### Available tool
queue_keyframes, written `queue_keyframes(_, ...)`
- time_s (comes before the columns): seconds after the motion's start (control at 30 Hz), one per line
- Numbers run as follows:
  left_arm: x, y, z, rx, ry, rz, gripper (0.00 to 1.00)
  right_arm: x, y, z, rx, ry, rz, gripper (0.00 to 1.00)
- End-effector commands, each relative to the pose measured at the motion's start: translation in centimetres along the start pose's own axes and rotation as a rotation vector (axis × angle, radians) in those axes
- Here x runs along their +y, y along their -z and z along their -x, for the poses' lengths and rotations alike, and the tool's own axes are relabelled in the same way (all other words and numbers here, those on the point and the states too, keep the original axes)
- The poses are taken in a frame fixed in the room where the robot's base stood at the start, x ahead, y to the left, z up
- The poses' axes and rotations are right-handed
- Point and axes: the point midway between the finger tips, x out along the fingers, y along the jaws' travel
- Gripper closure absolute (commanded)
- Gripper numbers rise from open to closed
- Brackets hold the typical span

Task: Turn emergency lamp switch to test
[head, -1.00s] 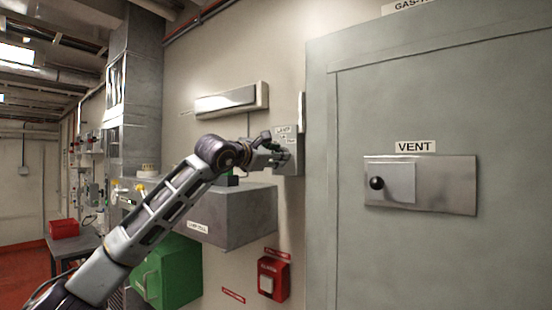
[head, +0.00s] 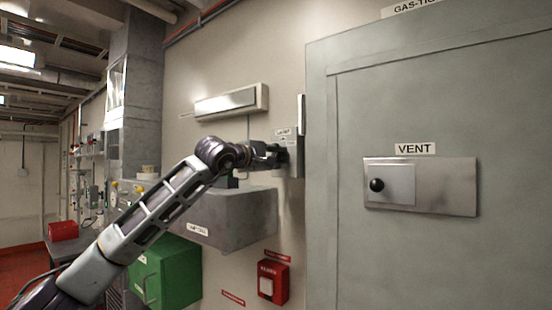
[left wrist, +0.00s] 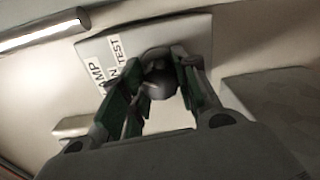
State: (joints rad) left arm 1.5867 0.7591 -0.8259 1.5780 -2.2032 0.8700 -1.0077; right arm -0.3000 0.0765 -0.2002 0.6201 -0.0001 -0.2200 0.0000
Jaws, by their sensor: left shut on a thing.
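The emergency lamp switch plate (head: 297,140) is a grey panel on the wall, left of the big grey door. In the left wrist view the plate (left wrist: 95,48) carries labels reading "LAMP", "TEST" and one partly hidden. A dark round knob (left wrist: 160,82) stands on it. My left gripper (head: 280,156) is at the plate. In the left wrist view its green-padded fingers (left wrist: 158,88) are on both sides of the knob, shut on it. The knob's exact pointing direction is hard to tell. My right gripper is not in view.
A long lamp fixture (head: 232,101) is above the switch. A grey box (head: 235,218) juts from the wall below my left arm. A green box (head: 170,275) and a red alarm box (head: 273,281) are lower down. The grey door (head: 430,110) with its VENT plate (head: 448,187) fills the right.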

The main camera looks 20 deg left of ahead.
Motion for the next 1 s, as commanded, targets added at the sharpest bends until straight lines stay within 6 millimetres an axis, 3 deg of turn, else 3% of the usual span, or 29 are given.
queue_keyframes(0.4,-0.17,-0.09,-0.06,-0.001,0.003,-0.260,0.94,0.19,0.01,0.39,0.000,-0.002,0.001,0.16)
queue_keyframes(1.0,-0.32,-0.10,-0.09,-0.002,0.005,-0.316,0.94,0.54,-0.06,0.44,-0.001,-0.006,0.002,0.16)
